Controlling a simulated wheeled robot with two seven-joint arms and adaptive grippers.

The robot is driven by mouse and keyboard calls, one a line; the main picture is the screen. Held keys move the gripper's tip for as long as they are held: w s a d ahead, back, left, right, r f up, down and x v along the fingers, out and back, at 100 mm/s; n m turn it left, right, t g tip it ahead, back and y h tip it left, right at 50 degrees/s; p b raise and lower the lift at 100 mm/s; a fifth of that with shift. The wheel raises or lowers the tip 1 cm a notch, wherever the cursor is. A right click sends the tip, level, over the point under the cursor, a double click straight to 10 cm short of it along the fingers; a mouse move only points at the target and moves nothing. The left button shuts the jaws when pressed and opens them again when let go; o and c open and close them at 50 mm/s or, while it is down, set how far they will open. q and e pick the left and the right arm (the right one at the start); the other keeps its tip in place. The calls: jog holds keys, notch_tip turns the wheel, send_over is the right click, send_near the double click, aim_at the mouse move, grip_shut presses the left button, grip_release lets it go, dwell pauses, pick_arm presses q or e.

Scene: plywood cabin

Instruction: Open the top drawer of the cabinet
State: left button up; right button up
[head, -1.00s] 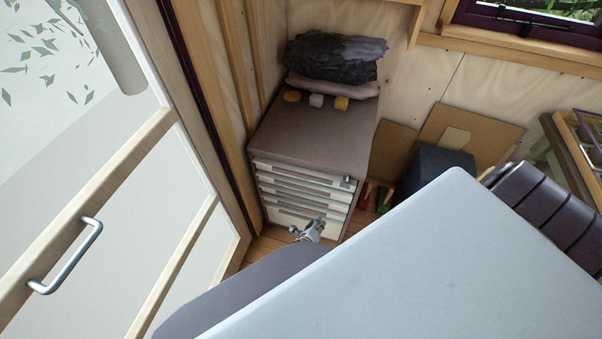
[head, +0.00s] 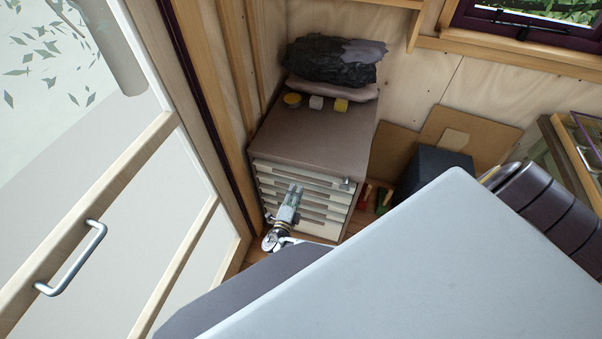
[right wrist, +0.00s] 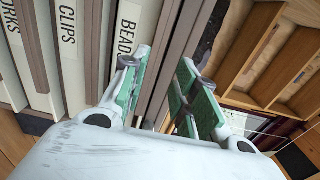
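The cabinet (head: 318,135) is a brown-topped unit with several white-fronted drawers stacked below the top. Its top drawer (head: 295,173) looks shut in the head view. My right gripper (head: 292,190) is in front of the upper drawers and hides part of their fronts. In the right wrist view my right gripper (right wrist: 165,90) is open, with green-padded fingers apart and nothing clearly between them. The left finger is over a drawer front labelled "BEAD…" (right wrist: 128,35), beside brown strips of the cabinet. Whether it touches is unclear. My left gripper is not in view.
A dark crumpled bag (head: 333,60) and small blocks (head: 316,101) lie on the cabinet top. A small metal piece (head: 347,184) is at the top drawer's right end. A white door (head: 110,215) stands left, and a dark box (head: 432,170) stands right.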

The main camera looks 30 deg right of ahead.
aim_at(301, 177)
jog(key=shift+b+x, duration=1.15)
jog(key=shift+x, duration=1.85)
jog(key=shift+w+d+f, duration=0.15)
jog(key=shift+w+d, duration=0.2)
jog(key=shift+d, duration=0.05)
jog(key=shift+w+d, duration=0.15)
grip_shut()
pick_arm(q)
jog(key=f, duration=0.1)
jog(key=a, duration=0.1)
jog(key=f, duration=0.1)
jog(key=shift+w+a+f, duration=0.2)
jog(key=shift+w+f, duration=0.1)
jog(key=shift+f, duration=0.05)
pick_arm(e)
jog(key=shift+w, duration=0.1)
